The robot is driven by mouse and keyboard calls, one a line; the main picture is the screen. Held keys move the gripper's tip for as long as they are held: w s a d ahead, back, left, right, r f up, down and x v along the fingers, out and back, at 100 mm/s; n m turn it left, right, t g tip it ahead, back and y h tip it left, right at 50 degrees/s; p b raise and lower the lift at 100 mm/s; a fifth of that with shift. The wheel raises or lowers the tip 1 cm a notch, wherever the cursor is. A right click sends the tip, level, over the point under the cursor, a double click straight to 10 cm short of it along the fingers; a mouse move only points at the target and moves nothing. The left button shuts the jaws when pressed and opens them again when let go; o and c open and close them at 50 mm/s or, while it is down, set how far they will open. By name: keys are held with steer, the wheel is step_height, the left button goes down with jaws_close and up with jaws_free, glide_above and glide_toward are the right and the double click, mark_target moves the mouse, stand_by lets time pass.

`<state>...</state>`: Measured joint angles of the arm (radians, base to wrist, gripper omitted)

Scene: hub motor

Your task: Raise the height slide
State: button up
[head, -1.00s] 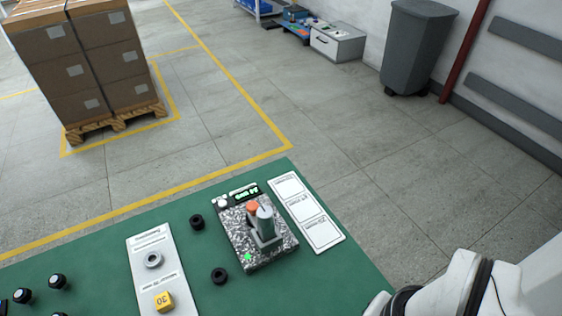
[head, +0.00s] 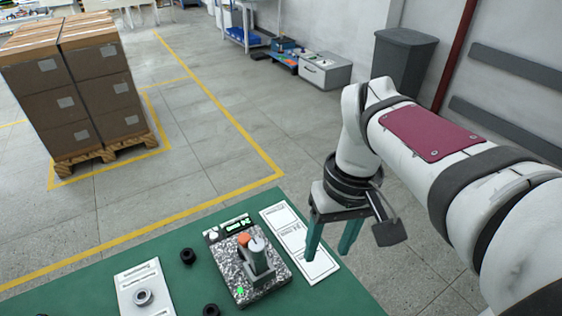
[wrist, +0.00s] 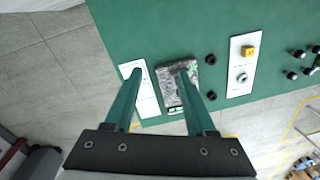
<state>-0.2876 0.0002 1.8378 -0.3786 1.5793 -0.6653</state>
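A speckled granite base (head: 227,267) stands on the green bench (head: 170,237), with a lit display (head: 237,225) at its back edge and a green mark on it. On it stands a short grey upright (head: 262,265) with a pale rounded top and an orange knob (head: 244,239) beside it. I cannot tell which part is the height slide. My gripper (head: 329,250) is open and empty, fingers pointing down, to the right of the base and above the white card (head: 275,222). In the wrist view the right finger partly covers the base (wrist: 168,93).
A white plate with a grey ring (head: 143,297) and dark rings (head: 187,256) lie left of the base. Beyond the bench is open floor with a pallet of boxes (head: 80,95).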

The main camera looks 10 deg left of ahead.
steer(key=shift+o, duration=0.6)
steer(key=w+a+n, duration=0.5)
steer(key=w+a, duration=0.1)
steer(key=a, duration=0.1)
steer(key=n, duration=0.7)
glide_above(244, 238)
step_height(244, 238, down, 3)
steer(key=shift+n+h, duration=0.3)
steer(key=shift+h, duration=0.1)
step_height(244, 238, down, 16)
steer(key=shift+r, duration=0.1)
jaws_close()
